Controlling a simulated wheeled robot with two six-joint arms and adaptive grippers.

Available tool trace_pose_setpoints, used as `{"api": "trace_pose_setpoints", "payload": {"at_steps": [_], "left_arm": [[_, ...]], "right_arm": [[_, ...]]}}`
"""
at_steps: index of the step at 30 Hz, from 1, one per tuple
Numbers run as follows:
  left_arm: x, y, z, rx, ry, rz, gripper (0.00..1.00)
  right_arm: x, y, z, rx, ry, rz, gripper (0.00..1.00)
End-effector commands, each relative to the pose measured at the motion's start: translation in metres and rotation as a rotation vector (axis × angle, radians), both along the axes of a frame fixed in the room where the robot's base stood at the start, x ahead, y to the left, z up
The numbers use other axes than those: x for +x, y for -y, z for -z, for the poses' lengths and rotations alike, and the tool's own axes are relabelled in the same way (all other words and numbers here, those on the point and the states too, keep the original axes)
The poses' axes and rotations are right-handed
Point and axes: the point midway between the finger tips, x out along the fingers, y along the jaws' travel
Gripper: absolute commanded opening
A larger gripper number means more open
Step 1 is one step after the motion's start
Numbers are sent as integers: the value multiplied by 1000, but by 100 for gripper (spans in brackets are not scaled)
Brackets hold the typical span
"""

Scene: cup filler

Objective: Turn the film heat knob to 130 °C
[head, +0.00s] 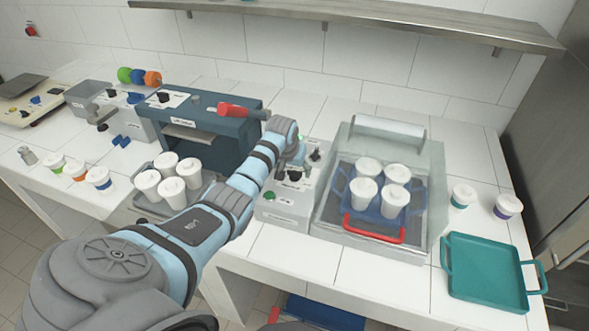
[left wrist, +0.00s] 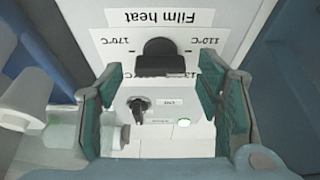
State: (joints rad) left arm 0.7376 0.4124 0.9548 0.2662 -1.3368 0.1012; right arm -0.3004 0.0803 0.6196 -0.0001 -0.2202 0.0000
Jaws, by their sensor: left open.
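The film heat knob (left wrist: 163,58) is black and sits on a white dial plate, upside down in the left wrist view, under the label "Film heat". I cannot tell which mark the knob points at. My left gripper (left wrist: 160,80) is open, its green-padded fingers on either side just short of the knob, with nothing between them. In the head view the left gripper (head: 296,152) hangs over the grey control panel (head: 283,211). My right gripper is not in view.
The clear-hooded sealer (head: 430,170) with a blue tray of white cups stands right of the panel. A dark blue machine (head: 215,140) stands left.

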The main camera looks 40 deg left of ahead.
Motion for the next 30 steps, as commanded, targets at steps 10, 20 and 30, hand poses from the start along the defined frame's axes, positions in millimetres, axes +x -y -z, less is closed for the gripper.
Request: {"api": "trace_pose_setpoints", "payload": {"at_steps": [10,20,30], "left_arm": [[0,0,3,1,-1,1,49],[1,0,3,0,-1,2,12],[0,-1,2,0,-1,81,12]], "right_arm": [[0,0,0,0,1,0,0],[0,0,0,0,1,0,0],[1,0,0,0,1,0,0]]}}
